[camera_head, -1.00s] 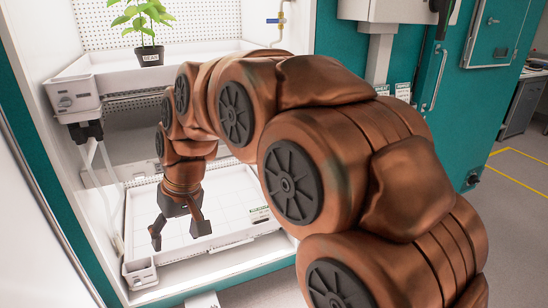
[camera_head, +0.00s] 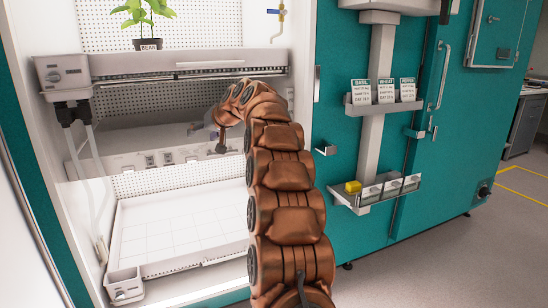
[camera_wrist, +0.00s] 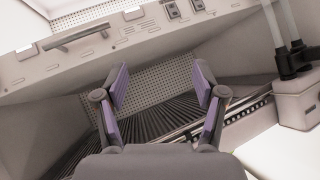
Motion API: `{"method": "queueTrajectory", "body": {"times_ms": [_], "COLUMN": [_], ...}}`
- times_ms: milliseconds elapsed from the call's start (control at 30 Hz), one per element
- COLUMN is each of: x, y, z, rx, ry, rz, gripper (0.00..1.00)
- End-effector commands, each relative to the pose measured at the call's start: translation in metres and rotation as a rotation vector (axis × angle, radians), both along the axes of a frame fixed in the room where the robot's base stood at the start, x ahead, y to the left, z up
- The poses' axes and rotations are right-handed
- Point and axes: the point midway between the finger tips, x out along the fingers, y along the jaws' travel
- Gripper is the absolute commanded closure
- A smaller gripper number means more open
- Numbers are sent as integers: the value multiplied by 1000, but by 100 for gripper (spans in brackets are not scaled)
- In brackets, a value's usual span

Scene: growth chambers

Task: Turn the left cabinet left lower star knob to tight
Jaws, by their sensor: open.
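My gripper (camera_wrist: 162,88) is open and empty in the wrist view, its two purple-padded fingers spread in front of a perforated wall and dark ribbed surface. In the head view my arm reaches into the left cabinet (camera_head: 20,130), and its bent wrist hides most of the gripper. I cannot make out a star knob in either current view. A pale back panel (camera_head: 128,162) with small sockets (camera_head: 167,158) runs across the cabinet. In the wrist view the panel's sockets (camera_wrist: 172,9) are near the top, and a bar handle (camera_wrist: 76,37) is at upper left.
The upper shelf carries a potted bean plant (camera_head: 148,44). A grey box (camera_head: 66,74) with hoses (camera_head: 88,145) is at the left; it is at right in the wrist view (camera_wrist: 299,102). The lower tray (camera_head: 165,232) is empty. A card rack (camera_head: 385,103) stands right.

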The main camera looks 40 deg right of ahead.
Motion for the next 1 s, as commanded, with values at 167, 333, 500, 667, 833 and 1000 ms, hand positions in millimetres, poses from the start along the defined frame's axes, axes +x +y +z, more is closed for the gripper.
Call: {"method": "queueTrajectory", "body": {"times_ms": [167,333,500,667,833,1000], "x": [19,22,15,-1,-22,-37], "y": [-74,-141,-200,-248,-285,-302], "z": [-29,-47,-68,-90,-110,-123], "rx": [-46,-108,-189,-277,-372,-438], "ry": [-118,-224,-322,-405,-477,-517], "rz": [-73,-139,-199,-250,-290,-307], "gripper": [30,30,30,30,30,30]}}
